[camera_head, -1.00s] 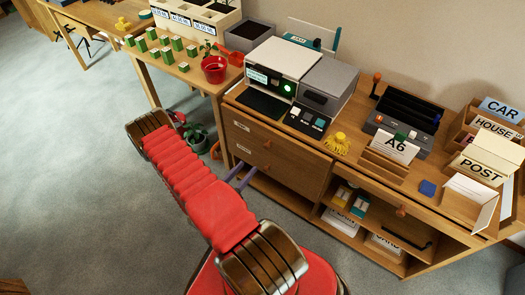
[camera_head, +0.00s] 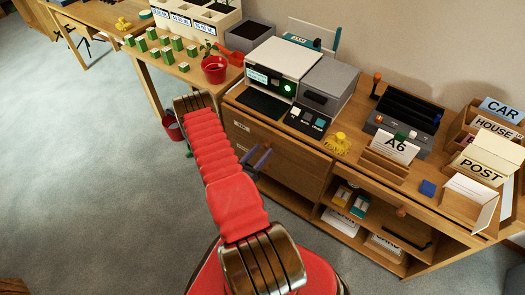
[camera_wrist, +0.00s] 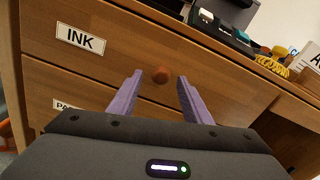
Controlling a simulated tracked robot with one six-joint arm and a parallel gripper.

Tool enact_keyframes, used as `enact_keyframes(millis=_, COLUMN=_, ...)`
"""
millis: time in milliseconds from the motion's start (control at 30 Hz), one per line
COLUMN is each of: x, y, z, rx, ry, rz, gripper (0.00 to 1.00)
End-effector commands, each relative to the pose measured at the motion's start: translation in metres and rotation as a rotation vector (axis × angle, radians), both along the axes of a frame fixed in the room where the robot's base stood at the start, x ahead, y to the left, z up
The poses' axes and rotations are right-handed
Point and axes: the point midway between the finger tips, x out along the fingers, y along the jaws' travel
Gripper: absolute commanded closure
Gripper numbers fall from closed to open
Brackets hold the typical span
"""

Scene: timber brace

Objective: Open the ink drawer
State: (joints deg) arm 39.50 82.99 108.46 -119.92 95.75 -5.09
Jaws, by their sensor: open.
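The ink drawer (camera_wrist: 120,52) is the upper wooden drawer of the desk, with a white INK label (camera_wrist: 80,39) and a round brown knob (camera_wrist: 161,74). It looks shut, flush with the cabinet front. My gripper (camera_wrist: 155,88) is open, its two purple fingers on either side of the knob in the wrist picture. The knob lies between and slightly beyond the fingertips; I cannot tell whether it is within their reach. In the head view my gripper (camera_head: 262,158) is in front of the ink drawer (camera_head: 245,130), covering its knob.
A lower drawer (camera_wrist: 65,85) with a partly hidden label lies below. A printer-like machine (camera_head: 285,65) and a yellow object (camera_head: 338,143) stand on the desktop. An open shelf (camera_head: 350,205) is to the right. A plant table (camera_head: 190,75) stands at left.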

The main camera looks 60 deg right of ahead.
Motion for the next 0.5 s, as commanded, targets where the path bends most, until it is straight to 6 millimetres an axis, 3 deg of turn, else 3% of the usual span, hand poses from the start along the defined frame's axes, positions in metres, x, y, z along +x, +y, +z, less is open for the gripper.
enact_keyframes(millis=200, x=-0.003, y=-0.017, z=0.0, rx=0.001, ry=0.0, rz=-0.001, gripper=0.56)
enact_keyframes(millis=500, x=-0.003, y=-0.019, z=0.0, rx=0.0, ry=0.0, rz=0.001, gripper=0.56)
